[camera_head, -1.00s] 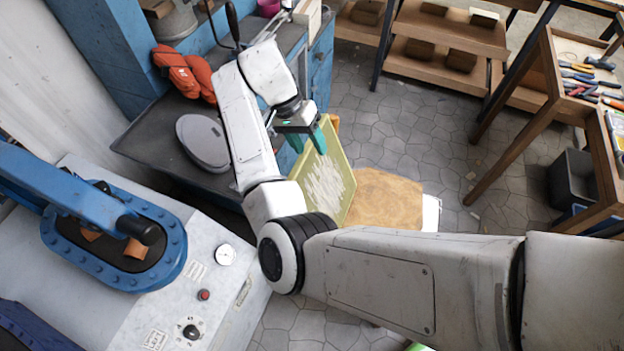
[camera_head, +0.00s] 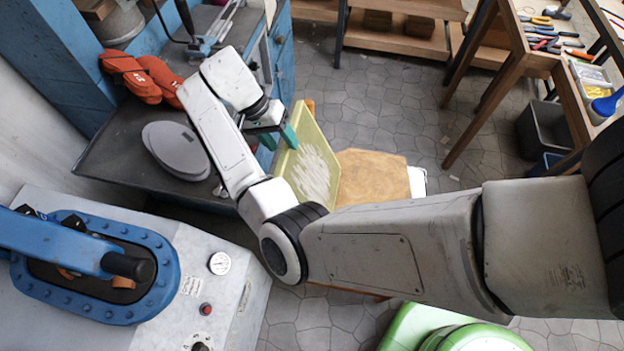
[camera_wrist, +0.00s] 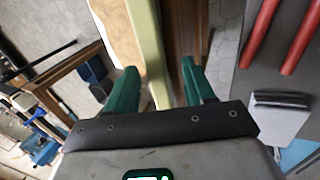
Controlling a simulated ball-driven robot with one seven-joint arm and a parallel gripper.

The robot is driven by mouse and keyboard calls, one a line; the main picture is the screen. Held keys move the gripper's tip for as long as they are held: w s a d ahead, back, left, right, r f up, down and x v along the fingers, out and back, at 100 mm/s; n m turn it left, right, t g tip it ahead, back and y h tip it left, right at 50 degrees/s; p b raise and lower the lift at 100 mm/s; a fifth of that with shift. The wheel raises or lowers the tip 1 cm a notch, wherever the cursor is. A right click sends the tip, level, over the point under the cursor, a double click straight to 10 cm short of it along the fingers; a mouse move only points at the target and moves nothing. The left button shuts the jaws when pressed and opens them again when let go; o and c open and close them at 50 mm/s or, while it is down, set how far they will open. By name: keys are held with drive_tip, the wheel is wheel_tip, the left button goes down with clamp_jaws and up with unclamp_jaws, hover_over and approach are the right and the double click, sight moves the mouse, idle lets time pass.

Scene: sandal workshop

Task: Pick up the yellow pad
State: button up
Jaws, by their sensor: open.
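The yellow pad (camera_head: 314,172) is a pale yellow, raised-edged panel with a whitish streaked patch, standing tilted beside the dark bench. My gripper (camera_head: 279,140), with green fingers, is open at the pad's upper left edge. In the wrist view the pad (camera_wrist: 146,38) shows as a narrow pale strip, edge-on, running between the open fingers of my gripper (camera_wrist: 158,80). It lies nearer the left finger. I cannot tell whether either finger touches it. My arm hides part of the pad's lower left side.
A brown sheet (camera_head: 372,176) lies right of the pad. The dark bench (camera_head: 110,160) holds grey sole shapes (camera_head: 176,150) and orange-red gloves (camera_head: 142,77). A blue-framed press (camera_head: 95,262) stands at the lower left. A wooden tool table (camera_head: 535,62) is at the right, with open paved floor between.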

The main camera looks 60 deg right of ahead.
sight(286, 145)
drive_tip(key=x, duration=0.1)
drive_tip(key=p+x, duration=0.1)
drive_tip(key=x, duration=0.1)
drive_tip(key=shift+s+d+f, duration=0.15)
drive_tip(key=shift+s+d, duration=0.05)
drive_tip(key=shift+s, duration=0.15)
drive_tip(key=shift+s+f, duration=0.1)
drive_tip(key=shift+f, duration=0.25)
drive_tip(key=shift+c, duration=0.5)
clamp_jaws()
drive_tip(key=shift+r, duration=0.2)
